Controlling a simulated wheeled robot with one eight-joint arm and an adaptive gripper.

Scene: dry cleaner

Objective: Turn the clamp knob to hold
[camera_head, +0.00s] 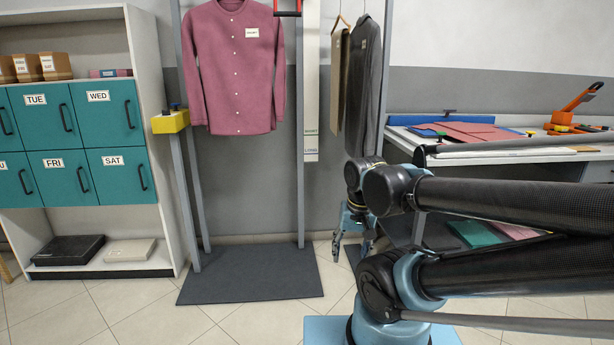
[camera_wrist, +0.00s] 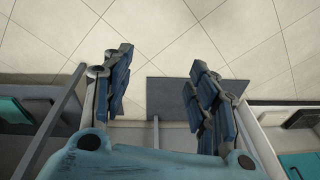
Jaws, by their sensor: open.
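A yellow block (camera_head: 170,123) is fixed to a grey post between the teal lockers and the pink shirt. A small dark blue knob (camera_head: 176,106) sits on its top; no other clamp knob is plain to me, and I cannot read its setting. My gripper (camera_head: 351,248) hangs low, pointing down, to the right of the dark mat and well apart from the yellow block. In the wrist view my gripper (camera_wrist: 158,85) has its two blue-padded fingers wide apart with nothing between them. I cannot make out the knob in that view.
A pink shirt (camera_head: 236,70) and dark garments (camera_head: 368,85) hang from the rack. A white measuring strip (camera_head: 311,90) hangs between them. Teal lockers (camera_head: 70,120) stand left, a worktable (camera_head: 520,153) right. A dark mat (camera_head: 250,275) lies on the tiled floor, clear on top.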

